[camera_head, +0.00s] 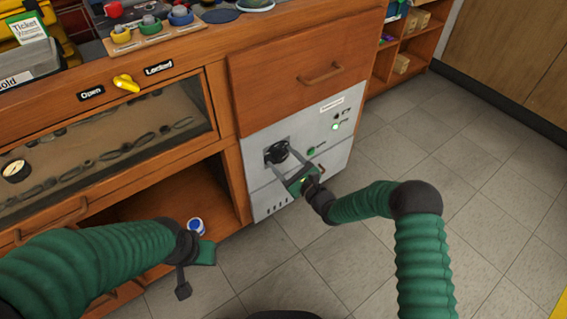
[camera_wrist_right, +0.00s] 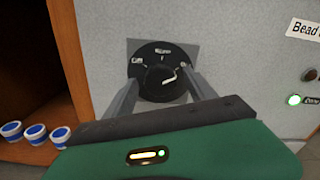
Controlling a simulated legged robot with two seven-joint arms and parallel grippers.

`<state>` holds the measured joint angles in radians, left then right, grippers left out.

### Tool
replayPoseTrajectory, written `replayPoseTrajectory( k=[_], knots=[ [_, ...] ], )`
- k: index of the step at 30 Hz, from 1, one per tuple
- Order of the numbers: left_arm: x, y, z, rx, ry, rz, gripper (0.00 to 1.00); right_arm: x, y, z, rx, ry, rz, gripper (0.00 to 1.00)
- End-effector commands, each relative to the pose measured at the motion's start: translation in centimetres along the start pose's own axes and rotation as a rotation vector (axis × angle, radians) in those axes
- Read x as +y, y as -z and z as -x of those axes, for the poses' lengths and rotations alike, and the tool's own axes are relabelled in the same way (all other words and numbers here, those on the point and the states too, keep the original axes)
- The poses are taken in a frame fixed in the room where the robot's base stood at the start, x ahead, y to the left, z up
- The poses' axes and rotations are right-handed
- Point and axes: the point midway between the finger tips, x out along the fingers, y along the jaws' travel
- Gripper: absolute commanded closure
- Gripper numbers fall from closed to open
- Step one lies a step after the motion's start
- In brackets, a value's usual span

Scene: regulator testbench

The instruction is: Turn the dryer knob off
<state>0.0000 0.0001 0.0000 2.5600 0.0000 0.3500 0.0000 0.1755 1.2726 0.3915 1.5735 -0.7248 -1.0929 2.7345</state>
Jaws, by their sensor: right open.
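The dryer knob (camera_head: 277,152) is a black round knob on the light grey front panel of the dryer (camera_head: 335,158), below a wooden drawer. In the right wrist view the knob (camera_wrist_right: 161,70) has white markings around its face and a pale pointer mark towards its lower right. My right gripper (camera_head: 284,161) is open, with one finger on each side of the knob; I cannot tell whether they touch it. Its fingers (camera_wrist_right: 158,95) also show in the right wrist view. My left gripper (camera_head: 194,275) hangs at the lower left, away from the knob; its jaw state is unclear.
A green light (camera_head: 335,127) glows on the panel's right side. Blue-and-white jars (camera_wrist_right: 37,133) stand on the open shelf left of the dryer. A yellow latch handle (camera_head: 126,83) sits between "Open" and "Locked" labels. The tiled floor (camera_head: 430,140) at right is clear.

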Motion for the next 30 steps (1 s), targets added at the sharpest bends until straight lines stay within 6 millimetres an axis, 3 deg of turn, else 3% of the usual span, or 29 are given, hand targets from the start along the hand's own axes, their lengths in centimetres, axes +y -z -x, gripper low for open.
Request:
replayPoseTrajectory(
  k=[4, 18, 30],
  knots=[
    [0.00, 0.03, 0.07, 0.000, 0.000, 0.000, 0.64, -0.03, -0.04, 0.03, 0.000, 0.000, 0.000, 0.35],
    [0.00, 0.02, 0.06, 0.000, 0.000, 0.000, 0.64, 0.00, 0.02, 0.08, 0.001, 0.000, 0.000, 0.97],
    [0.00, 0.12, 0.47, 0.000, 0.000, 0.000, 0.64, 0.02, 0.00, 0.12, 0.002, 0.000, 0.069, 0.98]
  ],
)
